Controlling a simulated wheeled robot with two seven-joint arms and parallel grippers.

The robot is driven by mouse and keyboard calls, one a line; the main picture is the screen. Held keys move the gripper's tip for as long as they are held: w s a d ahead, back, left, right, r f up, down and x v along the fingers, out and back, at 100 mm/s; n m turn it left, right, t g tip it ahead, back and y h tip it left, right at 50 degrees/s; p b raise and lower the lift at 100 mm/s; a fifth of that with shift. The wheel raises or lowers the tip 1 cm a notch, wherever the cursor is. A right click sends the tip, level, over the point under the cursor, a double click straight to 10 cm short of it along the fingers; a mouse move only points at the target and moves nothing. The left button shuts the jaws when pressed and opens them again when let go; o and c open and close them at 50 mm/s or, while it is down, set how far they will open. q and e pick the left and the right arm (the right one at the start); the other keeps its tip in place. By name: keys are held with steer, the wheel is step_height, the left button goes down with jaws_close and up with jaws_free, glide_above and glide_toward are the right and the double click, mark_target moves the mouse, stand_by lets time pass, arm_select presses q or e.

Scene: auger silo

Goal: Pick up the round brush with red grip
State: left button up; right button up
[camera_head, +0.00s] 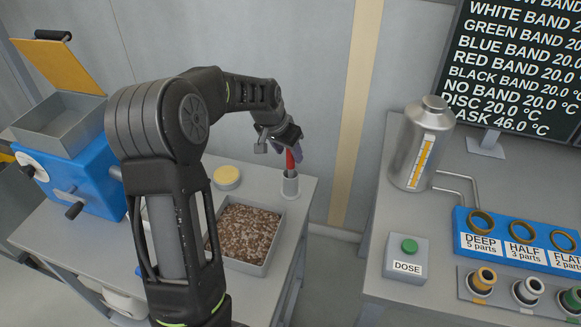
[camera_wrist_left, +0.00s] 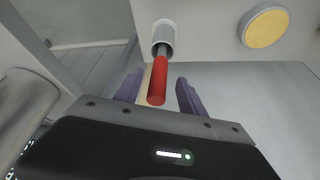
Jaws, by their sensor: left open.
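The round brush with red grip (camera_head: 289,160) stands upright in a small grey cup (camera_head: 289,186) at the right edge of the left table. In the left wrist view the red grip (camera_wrist_left: 157,82) points toward the camera, with its lower end in the cup (camera_wrist_left: 164,34). My left gripper (camera_head: 286,148) is at the top of the grip. In the left wrist view its purple fingers (camera_wrist_left: 160,92) are spread on either side of the red grip, open, with a gap showing at the right finger. The brush's bristles are hidden in the cup. My right gripper is out of view.
A tray of brown granules (camera_head: 276,254) and a round yellow-topped item (camera_head: 227,177) are near the cup. A blue machine (camera_head: 68,180) stands at left. Across a gap, the right table holds a metal tank (camera_head: 408,150) and a DOSE button box (camera_head: 405,261).

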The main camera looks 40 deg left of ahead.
mark_target(293, 160)
arm_select(q)
steer(key=shift+p+x, duration=0.75)
steer(key=shift+x, duration=1.95)
steer(key=shift+d, duration=0.1)
steer(key=shift+r, duration=0.1)
jaws_close()
